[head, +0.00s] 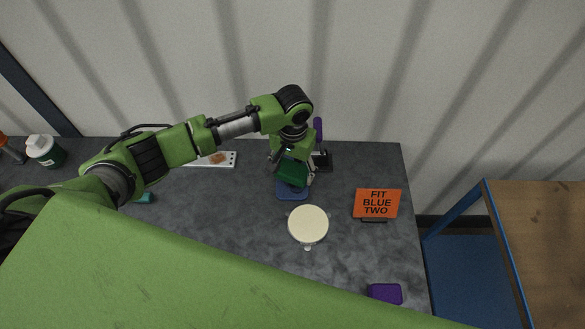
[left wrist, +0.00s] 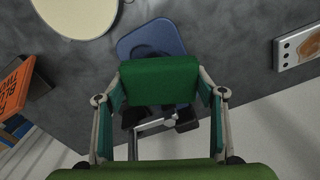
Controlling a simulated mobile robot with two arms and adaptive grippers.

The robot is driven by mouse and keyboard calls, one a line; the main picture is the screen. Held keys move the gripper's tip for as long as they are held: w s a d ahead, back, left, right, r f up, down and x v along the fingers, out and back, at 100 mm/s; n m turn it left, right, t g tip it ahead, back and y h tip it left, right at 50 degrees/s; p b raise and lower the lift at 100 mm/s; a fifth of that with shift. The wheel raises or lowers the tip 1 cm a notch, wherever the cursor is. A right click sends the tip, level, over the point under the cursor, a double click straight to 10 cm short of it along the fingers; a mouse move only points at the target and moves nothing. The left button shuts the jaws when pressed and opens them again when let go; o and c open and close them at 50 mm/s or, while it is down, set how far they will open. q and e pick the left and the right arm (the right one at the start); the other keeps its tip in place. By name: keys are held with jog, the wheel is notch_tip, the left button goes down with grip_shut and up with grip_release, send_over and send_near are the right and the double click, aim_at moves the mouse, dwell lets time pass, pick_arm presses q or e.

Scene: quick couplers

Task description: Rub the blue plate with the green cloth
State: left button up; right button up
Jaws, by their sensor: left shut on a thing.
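My left gripper (head: 290,163) is over the back middle of the grey table. It is shut on the green cloth (head: 292,174), which shows as a folded dark green pad between the fingers in the left wrist view (left wrist: 160,80). The blue plate (head: 291,195) lies right beneath the cloth, partly hidden by it. In the left wrist view the plate (left wrist: 148,38) shows beyond the cloth's far edge. I cannot tell whether the cloth touches the plate. My right gripper is not in view.
A round cream disc (head: 308,224) stands just in front of the plate. An orange sign (head: 377,203) reading "FIT BLUE TWO" is to the right. A black stand with a purple handle (head: 318,129) is behind. A purple block (head: 384,293) lies front right. A white board (head: 218,160) lies left.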

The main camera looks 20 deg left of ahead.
aim_at(292, 193)
pick_arm(q)
jog(key=shift+f, duration=0.75)
dwell(0.5)
dwell(0.8)
jog(key=shift+s+f, duration=0.1)
jog(key=shift+f, duration=0.05)
dwell(0.6)
jog(key=shift+s+d+r+p, duration=0.15)
jog(key=shift+s+r, duration=0.05)
jog(key=shift+s, duration=0.3)
jog(key=shift+s+d+r+p, duration=0.15)
jog(key=shift+s+r, duration=0.05)
jog(key=shift+s, duration=0.3)
jog(key=shift+s+d+f, duration=0.15)
jog(key=shift+s, duration=0.4)
jog(key=shift+s+d+f, duration=0.15)
jog(key=shift+s, duration=0.35)
jog(key=shift+w+a+r, duration=0.15)
jog(key=shift+w+a, duration=0.05)
jog(key=shift+w, duration=0.7)
jog(key=shift+w+a+f, duration=0.1)
jog(key=shift+w+a, duration=0.15)
jog(key=shift+w, duration=0.4)
jog(key=shift+w+a+f, duration=0.1)
jog(key=shift+w+a, duration=0.1)
jog(key=shift+w, duration=0.4)
